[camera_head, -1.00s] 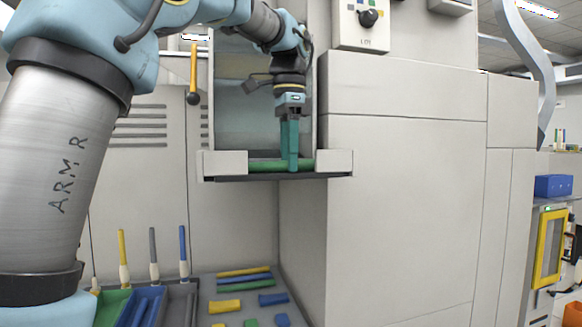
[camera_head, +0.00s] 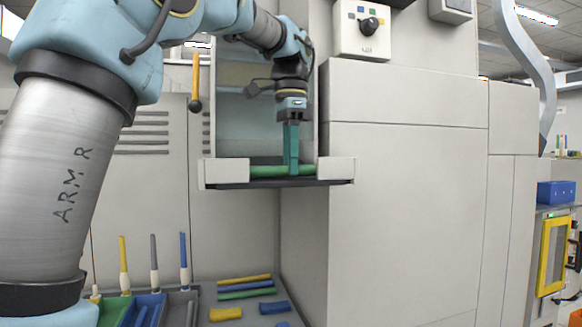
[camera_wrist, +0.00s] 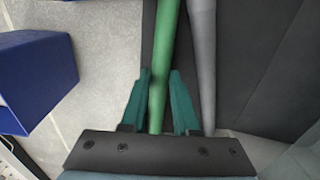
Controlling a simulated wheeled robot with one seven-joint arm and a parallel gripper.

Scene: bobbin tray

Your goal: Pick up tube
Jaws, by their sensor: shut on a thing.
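A green tube (camera_head: 268,171) lies level across the opening of the bay in the machine. My gripper (camera_head: 293,170) points down at it, with its teal fingers around the tube. In the wrist view the green tube (camera_wrist: 161,65) runs up between the two teal fingers (camera_wrist: 159,95), which are shut on it. A grey tube (camera_wrist: 203,60) lies beside it on the right, outside the fingers. The head view does not show clearly whether the green tube is clear of the bay floor.
Pale blocks flank the bay (camera_head: 226,171) on both sides. Below stand open bins, a green one (camera_head: 113,309) and a blue one (camera_head: 150,301) among them. Several coloured tubes and short pieces (camera_head: 226,314) lie beside them. A blue box (camera_wrist: 35,75) shows left in the wrist view.

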